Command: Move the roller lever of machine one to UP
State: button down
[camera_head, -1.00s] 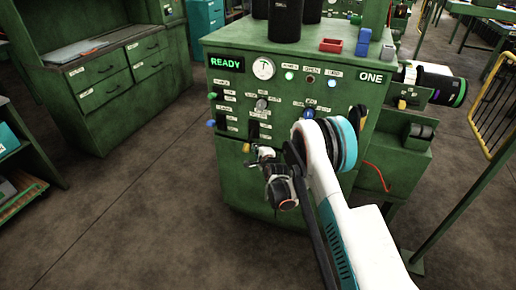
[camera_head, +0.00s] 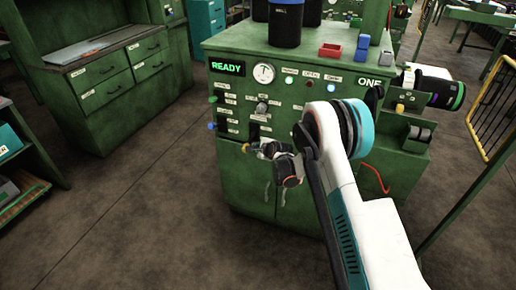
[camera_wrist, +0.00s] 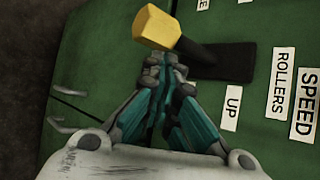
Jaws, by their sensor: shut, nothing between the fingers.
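Machine one (camera_head: 230,175) is a green cabinet with a lit READY display and a ONE label. In the wrist view, a lever with a yellow knob (camera_wrist: 158,28) stands out from a black slot plate (camera_wrist: 228,62). An UP label (camera_wrist: 232,108) lies beside the plate, with a ROLLERS label (camera_wrist: 281,82) past its right end. My gripper (camera_wrist: 163,60) is shut and empty, its fingertips right by the knob's lower side; whether they touch cannot be told. In the head view my gripper (camera_head: 268,150) is at the panel's lower front, and my arm covers part of the panel.
A SPEED label (camera_wrist: 306,102) is on the panel at the right. Dark canisters (camera_head: 286,22), a red bin (camera_head: 330,51) and a blue block (camera_head: 362,46) stand on the machine top. A drawer cabinet (camera_head: 110,75) stands left, with open floor between.

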notch_tip(320, 180, up, 4)
jog(key=g, duration=0.2)
jog(key=m+g+p, duration=0.1)
jog(key=g, duration=0.1)
jog(key=shift+a+r+m+y+p, duration=0.1)
jog(key=shift+r+m+y+p, duration=0.05)
jog(key=shift+m+y+p, duration=0.2)
jog(key=shift+r, duration=0.2)
jog(key=shift+w+r, duration=0.1)
jog(key=shift+r, duration=0.5)
notch_tip(320, 180, down, 3)
jog(key=d+b, duration=0.2)
jog(key=d, duration=0.1)
jog(key=p+v, duration=0.3)
jog(key=v, duration=0.6)
jog(key=shift+d+r, duration=0.25)
jog(key=shift+r, duration=0.05)
